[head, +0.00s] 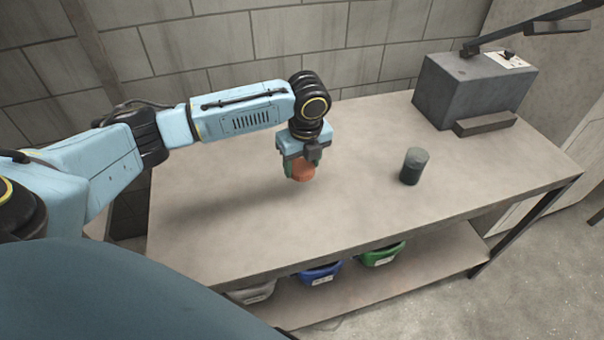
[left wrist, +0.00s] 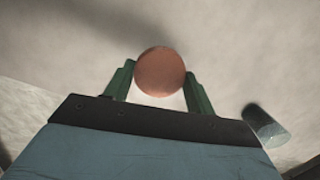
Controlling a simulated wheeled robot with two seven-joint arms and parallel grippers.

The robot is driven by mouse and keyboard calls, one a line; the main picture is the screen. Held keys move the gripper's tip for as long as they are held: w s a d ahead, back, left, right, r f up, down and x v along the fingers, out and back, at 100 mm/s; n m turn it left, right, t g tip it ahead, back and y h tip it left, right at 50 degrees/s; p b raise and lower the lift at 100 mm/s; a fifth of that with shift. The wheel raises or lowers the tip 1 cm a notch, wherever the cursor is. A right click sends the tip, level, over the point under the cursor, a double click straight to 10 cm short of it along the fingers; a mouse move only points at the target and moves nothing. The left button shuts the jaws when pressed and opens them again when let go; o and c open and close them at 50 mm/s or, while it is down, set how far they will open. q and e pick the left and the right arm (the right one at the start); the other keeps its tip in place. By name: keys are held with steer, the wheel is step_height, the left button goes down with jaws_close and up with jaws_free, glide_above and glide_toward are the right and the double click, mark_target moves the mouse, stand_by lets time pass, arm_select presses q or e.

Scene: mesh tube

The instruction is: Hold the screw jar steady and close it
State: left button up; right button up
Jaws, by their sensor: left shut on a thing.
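My left gripper (head: 300,168) points down over the left-middle part of the table and is shut on a round orange-red lid (head: 303,174). In the left wrist view the lid (left wrist: 160,72) sits between the two green fingers. A dark grey-green cylindrical jar (head: 413,166) stands upright on the table, to the right of the gripper and apart from it. The jar (left wrist: 266,125) also shows at the right in the left wrist view. My right gripper is in neither view.
The table (head: 230,220) is clear around the jar. A grey box-shaped machine (head: 474,88) with a dark arm above it stands at the back right. Bins, one blue (head: 321,273) and one green (head: 382,255) among them, sit on the shelf below the front edge.

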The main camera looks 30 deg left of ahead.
arm_select(q)
step_height(320, 180, up, 2)
stand_by(0.5)
steer(key=shift+d+r+n, duration=0.25)
steer(key=shift+d+n, duration=0.1)
steer(key=shift+n, duration=0.15)
steer(key=s+d+r+n+g, duration=0.1)
steer(key=s+d+r+n, duration=0.1)
steer(key=n, duration=0.9)
steer(key=s+d+r+n+g+h, duration=0.1)
steer(key=s+d+r+n, duration=0.2)
steer(key=n, duration=0.8)
steer(key=d+r, duration=0.2)
steer(key=d, duration=0.1)
steer(key=shift+r+n, duration=0.15)
steer(key=shift+n, duration=0.25)
steer(key=shift+s+d, duration=0.1)
